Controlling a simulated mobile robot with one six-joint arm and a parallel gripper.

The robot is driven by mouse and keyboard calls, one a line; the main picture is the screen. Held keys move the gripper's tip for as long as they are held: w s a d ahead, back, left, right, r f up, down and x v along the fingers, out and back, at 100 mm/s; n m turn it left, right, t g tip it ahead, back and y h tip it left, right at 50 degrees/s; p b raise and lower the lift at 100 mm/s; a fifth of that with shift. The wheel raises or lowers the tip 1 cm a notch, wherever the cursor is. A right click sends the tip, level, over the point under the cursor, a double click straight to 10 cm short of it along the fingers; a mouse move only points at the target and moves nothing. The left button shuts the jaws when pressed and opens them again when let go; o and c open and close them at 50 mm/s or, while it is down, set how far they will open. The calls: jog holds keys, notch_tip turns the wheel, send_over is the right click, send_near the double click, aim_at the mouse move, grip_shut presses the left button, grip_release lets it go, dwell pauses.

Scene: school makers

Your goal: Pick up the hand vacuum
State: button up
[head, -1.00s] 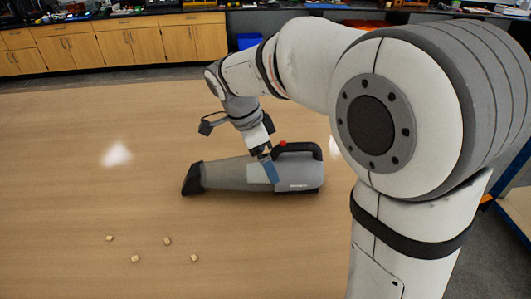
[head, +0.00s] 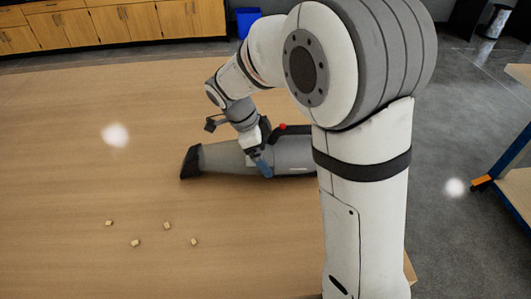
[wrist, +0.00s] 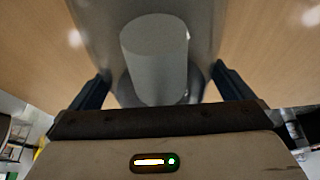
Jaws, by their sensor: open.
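The hand vacuum (head: 225,155) lies on its side on the wooden table in the head view. It has a grey body, a black nozzle at the left, a black handle and a red button. My arm hides its right end. My gripper (head: 263,168) is open at the middle of the body, just left of the handle. In the wrist view, the grey body (wrist: 100,25) with a lighter grey patch lies between the two spread fingers of my gripper (wrist: 160,88). I cannot tell whether the fingers touch it.
Several small beige cubes (head: 166,226) lie on the table (head: 70,190) at the front left. The table is otherwise clear on the left. Wooden cabinets (head: 100,22) and a blue bin (head: 247,20) stand behind. A blue-framed table (head: 507,155) stands at the right across grey floor.

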jog(key=shift+r, duration=0.1)
jog(key=c, duration=1.5)
